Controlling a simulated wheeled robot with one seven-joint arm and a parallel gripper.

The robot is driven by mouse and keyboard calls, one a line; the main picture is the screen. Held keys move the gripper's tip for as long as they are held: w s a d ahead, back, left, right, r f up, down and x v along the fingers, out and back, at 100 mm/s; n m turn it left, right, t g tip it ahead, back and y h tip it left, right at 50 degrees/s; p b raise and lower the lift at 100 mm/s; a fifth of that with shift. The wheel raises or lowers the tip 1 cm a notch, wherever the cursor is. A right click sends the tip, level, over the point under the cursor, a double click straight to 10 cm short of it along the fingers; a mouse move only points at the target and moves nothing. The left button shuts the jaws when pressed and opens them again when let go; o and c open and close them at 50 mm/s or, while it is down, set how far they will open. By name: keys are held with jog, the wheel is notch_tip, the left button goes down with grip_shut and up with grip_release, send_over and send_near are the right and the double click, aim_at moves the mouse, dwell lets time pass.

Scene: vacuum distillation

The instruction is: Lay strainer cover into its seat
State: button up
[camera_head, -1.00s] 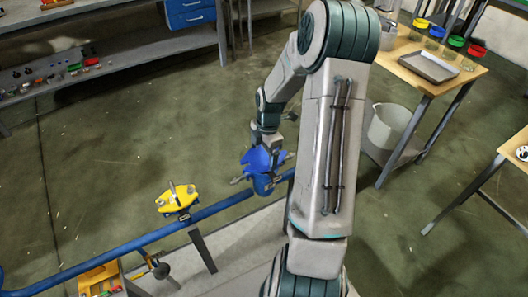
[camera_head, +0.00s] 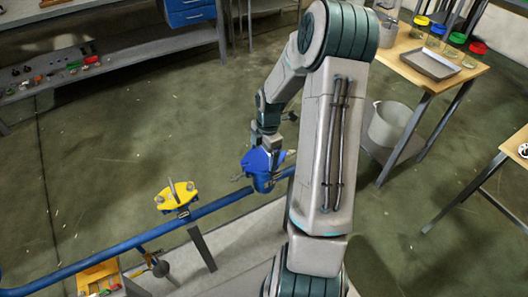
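A blue strainer (camera_head: 264,184) sits in the blue pipe line in the middle of the view. A flat blue plate, which looks like the strainer cover (camera_head: 257,160), is at the top of the strainer body, directly under my gripper (camera_head: 270,147). My gripper points down at the cover. Its fingertips are small and partly hidden, so I cannot tell whether they grip it. I cannot tell whether the cover rests flat in the seat or is a little above it.
A yellow clamp-like fitting (camera_head: 177,195) stands on the blue pipe (camera_head: 130,243) to the left. An orange box of parts (camera_head: 101,279) is at the lower left. A wooden table with a grey tray (camera_head: 430,64) is at the right. The floor behind the pipe is clear.

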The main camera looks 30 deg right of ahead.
jog(key=shift+o, duration=0.2)
notch_tip(320, 180, up, 14)
jog(key=d, duration=0.1)
jog(key=shift+d, duration=0.3)
jog(key=shift+a, duration=0.1)
dwell(0.4)
